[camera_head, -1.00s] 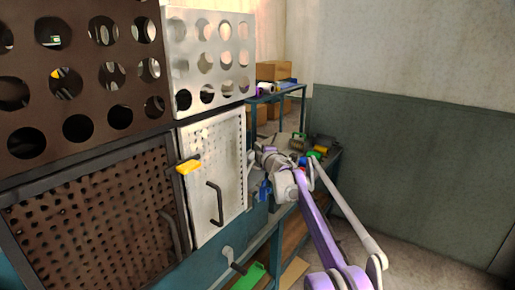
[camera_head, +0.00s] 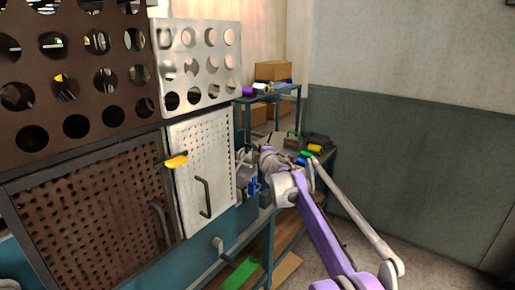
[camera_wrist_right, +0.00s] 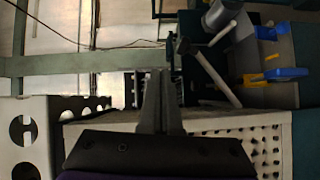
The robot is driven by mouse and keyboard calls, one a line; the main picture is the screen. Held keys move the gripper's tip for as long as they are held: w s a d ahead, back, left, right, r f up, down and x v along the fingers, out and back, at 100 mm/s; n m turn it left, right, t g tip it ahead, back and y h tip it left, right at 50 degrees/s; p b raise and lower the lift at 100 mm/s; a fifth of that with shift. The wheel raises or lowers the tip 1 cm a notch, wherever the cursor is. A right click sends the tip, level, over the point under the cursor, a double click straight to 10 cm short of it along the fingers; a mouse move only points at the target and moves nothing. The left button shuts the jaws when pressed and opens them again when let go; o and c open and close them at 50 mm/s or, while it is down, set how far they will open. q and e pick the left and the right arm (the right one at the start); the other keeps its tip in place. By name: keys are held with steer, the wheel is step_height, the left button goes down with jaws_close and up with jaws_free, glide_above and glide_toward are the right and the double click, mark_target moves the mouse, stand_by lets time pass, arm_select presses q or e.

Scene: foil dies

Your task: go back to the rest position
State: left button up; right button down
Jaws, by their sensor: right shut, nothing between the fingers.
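My right arm comes in from the lower right in the head view. Its gripper (camera_head: 243,158) is beside the right edge of the light perforated door, partly hidden by its own wrist. In the right wrist view the two fingers (camera_wrist_right: 160,76) are together and hold nothing. They stand above the top of a light perforated panel (camera_wrist_right: 225,128), with a gap behind them; whether they touch anything is unclear. My left gripper is in neither view.
The light door (camera_head: 205,165) has a dark handle (camera_head: 205,197) and a yellow tab (camera_head: 176,161). A brown perforated door (camera_head: 90,225) is at the left. A blue part (camera_head: 252,187) sits near my right wrist. A cluttered bench (camera_head: 318,148) stands behind; grey wall (camera_head: 420,180) at right.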

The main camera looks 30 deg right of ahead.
steer(key=shift+w, duration=0.1)
stand_by(0.3)
steer(key=s+a+f+m+g+h+p, duration=0.1)
steer(key=s+a+f+m+g, duration=0.15)
steer(key=s+a+m, duration=0.5)
steer(key=s+a+f+m+g+h, duration=0.1)
steer(key=s+a+f+m+g, duration=0.2)
steer(key=s, duration=0.8)
steer(key=s+a+f+m+g+y, duration=0.1)
steer(key=s+a+f, duration=0.4)
steer(key=s, duration=0.5)
steer(key=s+a+f+m+g+y+p, duration=0.1)
steer(key=s+a+f+g+y, duration=0.2)
steer(key=s+a+f, duration=0.3)
steer(key=s+a+f+m+g+y, duration=0.1)
steer(key=s+a+f+m+g, duration=0.1)
steer(key=s+a+f, duration=0.4)
steer(key=s+f, duration=0.3)
steer(key=s, duration=0.4)
steer(key=shift+s+y, duration=0.4)
steer(key=shift+f, duration=0.1)
